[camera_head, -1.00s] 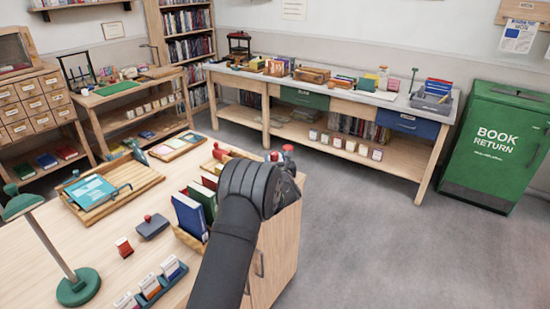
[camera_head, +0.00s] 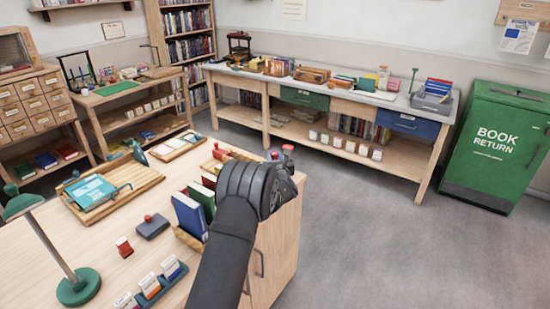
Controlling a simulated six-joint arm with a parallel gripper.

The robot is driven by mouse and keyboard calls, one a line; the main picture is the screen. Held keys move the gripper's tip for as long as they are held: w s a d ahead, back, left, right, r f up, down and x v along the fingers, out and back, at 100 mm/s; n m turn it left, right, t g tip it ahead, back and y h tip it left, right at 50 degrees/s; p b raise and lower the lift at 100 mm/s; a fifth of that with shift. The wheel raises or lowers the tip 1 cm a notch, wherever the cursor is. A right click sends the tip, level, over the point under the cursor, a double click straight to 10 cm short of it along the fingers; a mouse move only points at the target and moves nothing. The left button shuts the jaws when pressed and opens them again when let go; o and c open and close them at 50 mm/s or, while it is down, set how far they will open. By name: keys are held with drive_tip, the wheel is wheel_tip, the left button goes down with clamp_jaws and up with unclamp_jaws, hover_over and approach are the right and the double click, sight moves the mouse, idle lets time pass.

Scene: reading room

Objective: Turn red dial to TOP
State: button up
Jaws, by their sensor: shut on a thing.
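My gripper (camera_head: 280,188) is at the end of my dark arm, over the right back corner of the near wooden desk. Its fingertips are hidden behind my wrist, and so is what lies between them. Small red knob-like parts show just beyond it, one (camera_head: 288,149) at the desk's right edge and one (camera_head: 275,156) a little left of it. The red dial cannot be told apart clearly from these, and its pointer and TOP mark cannot be read.
On the near desk (camera_head: 95,236), books (camera_head: 190,214) stand just left of my wrist. A stamp pad (camera_head: 152,226), a tray with a teal book (camera_head: 90,190) and a green lamp (camera_head: 78,287) are further left. The floor (camera_head: 375,250) to the right is clear up to the green book return (camera_head: 497,145).

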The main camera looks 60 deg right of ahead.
drive_tip(key=shift+w+a+r+m+g+h, duration=0.1)
drive_tip(key=shift+m+g+h, duration=0.4)
drive_tip(key=shift+g, duration=0.05)
drive_tip(key=shift+w+r+m+g+h, duration=0.1)
drive_tip(key=shift+m+g+h, duration=0.4)
drive_tip(key=shift+g, duration=0.45)
drive_tip(key=shift+f+m, duration=0.1)
drive_tip(key=shift+m, duration=0.2)
drive_tip(key=o, duration=1)
drive_tip(key=shift+s+a+f, duration=0.1)
drive_tip(key=shift+v, duration=3.7)
drive_tip(key=shift+c, duration=0.3)
